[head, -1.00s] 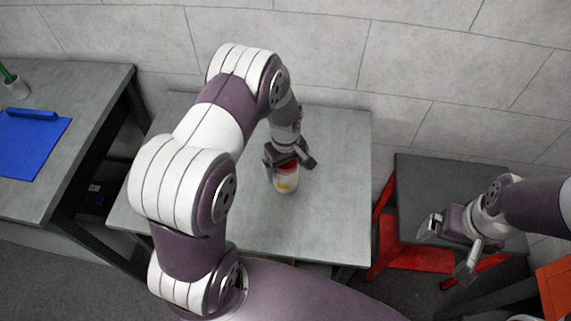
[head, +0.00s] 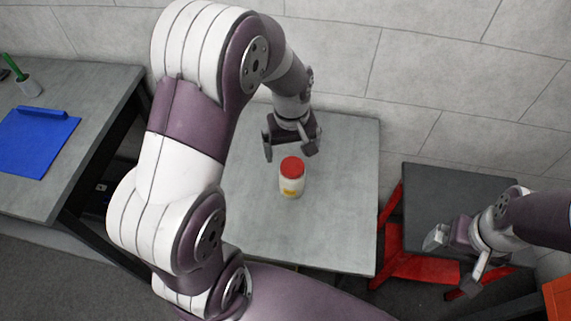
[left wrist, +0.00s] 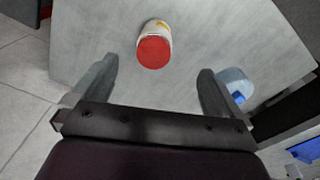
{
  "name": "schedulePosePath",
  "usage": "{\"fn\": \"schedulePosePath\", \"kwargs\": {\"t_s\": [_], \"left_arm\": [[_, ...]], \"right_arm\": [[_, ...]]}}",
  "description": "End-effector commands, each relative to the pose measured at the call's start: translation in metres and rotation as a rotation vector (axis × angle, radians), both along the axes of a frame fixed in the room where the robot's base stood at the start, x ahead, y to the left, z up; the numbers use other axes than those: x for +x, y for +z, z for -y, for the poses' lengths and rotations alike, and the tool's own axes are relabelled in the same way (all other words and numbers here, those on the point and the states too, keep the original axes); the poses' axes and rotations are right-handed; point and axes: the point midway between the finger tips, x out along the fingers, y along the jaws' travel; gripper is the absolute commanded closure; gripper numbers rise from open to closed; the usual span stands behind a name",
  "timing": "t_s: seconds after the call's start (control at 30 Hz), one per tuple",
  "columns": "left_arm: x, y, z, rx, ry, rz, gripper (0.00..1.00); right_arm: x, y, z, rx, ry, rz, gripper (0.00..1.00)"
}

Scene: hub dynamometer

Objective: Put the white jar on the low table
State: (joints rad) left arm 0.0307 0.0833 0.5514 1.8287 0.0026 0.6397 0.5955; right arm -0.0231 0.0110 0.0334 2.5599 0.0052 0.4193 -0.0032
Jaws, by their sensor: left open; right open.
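The white jar (head: 291,188) has a red lid and a yellow label. It stands upright on the grey table (head: 340,225) in the middle of the head view. My left gripper (head: 290,153) is open and empty, above and just behind the jar, apart from it. In the left wrist view the jar (left wrist: 155,45) shows lid towards me, beyond the open fingertips (left wrist: 157,70). My right gripper (head: 453,262) is open and empty, by the front of the dark table with red legs (head: 455,195) at the right.
A pale blue round thing (left wrist: 235,82) shows in the left wrist view. The grey table is clear right of the jar.

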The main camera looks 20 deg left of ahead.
Motion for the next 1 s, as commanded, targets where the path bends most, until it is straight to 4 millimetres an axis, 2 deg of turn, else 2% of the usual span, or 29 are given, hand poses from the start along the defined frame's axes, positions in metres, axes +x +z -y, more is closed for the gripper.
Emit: {"fn": "schedulePosePath", "kwargs": {"t_s": [0.1,0.2,0.3,0.57,0.67,1.0], "left_arm": [[-0.046,0.019,0.009,0.015,-0.299,0.039,0.0],[-0.079,0.026,0.014,0.032,-0.504,0.066,0.0],[-0.099,0.027,0.016,0.044,-0.619,0.079,0.0],[-0.104,0.027,0.016,0.045,-0.652,0.08,0.0],[-0.104,0.043,0.016,0.045,-0.651,0.08,0.0],[-0.104,0.043,0.016,0.045,-0.651,0.08,0.0]], "right_arm": [[0.0,0.0,0.0,0.0,0.0,0.0,0.0],[0.0,0.0,0.0,0.0,0.0,0.0,0.0],[0.0,0.0,0.0,0.0,0.0,0.0,0.0],[0.0,0.0,0.0,0.0,0.0,0.0,0.0],[0.0,0.017,0.0,0.0,0.0,0.0,0.0],[0.0,0.017,0.0,0.0,0.0,0.0,0.0]]}}
